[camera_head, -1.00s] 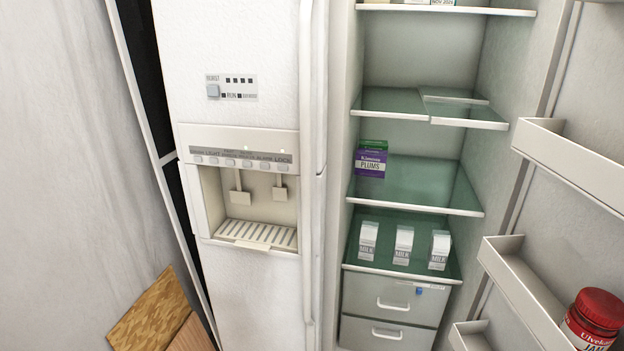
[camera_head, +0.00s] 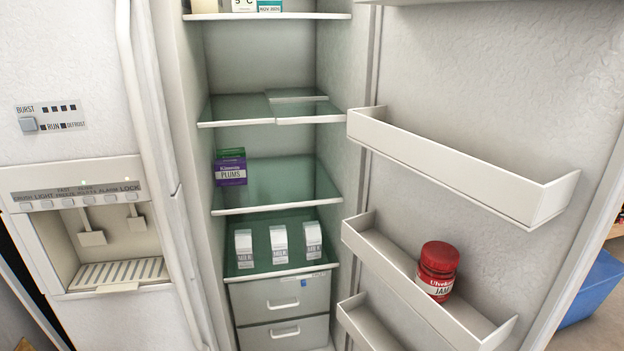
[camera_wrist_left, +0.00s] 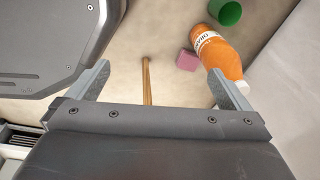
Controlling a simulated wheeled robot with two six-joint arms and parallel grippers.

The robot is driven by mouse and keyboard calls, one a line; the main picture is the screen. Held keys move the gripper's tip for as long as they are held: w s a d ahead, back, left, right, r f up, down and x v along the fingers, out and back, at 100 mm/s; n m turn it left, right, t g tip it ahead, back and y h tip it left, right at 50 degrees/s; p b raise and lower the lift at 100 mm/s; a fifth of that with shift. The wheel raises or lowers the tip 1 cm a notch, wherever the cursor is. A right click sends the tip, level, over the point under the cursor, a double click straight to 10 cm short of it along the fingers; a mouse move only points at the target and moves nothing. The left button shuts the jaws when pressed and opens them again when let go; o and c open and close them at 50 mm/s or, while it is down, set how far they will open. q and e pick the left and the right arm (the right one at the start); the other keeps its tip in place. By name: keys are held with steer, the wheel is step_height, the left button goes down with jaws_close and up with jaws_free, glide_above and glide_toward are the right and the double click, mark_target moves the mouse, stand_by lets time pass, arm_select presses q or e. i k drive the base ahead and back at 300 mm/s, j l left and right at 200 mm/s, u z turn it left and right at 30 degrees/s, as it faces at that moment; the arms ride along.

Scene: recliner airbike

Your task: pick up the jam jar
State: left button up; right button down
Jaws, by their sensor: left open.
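The jam jar (camera_head: 437,271) is red with a red lid and a white label. It stands upright in the middle door bin (camera_head: 466,335) of the open fridge door, at the right in the head view. Neither gripper shows in the head view. In the left wrist view my left gripper (camera_wrist_left: 158,88) is open, its two fingers wide apart with nothing between them close up. It points down at a pale floor, and the jar is not in that view.
The fridge door (camera_head: 470,90) stands open at the right, with an upper bin (camera_head: 440,165). Milk cartons (camera_head: 280,244) and a plums box (camera_head: 230,168) stand on the shelves. A blue box (camera_head: 592,290) is beyond the door. An orange bottle (camera_wrist_left: 218,58) lies on the floor.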

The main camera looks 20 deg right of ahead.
mark_target(438, 283)
steer(key=k+l+z, duration=0.1)
steer(key=z, duration=1.3)
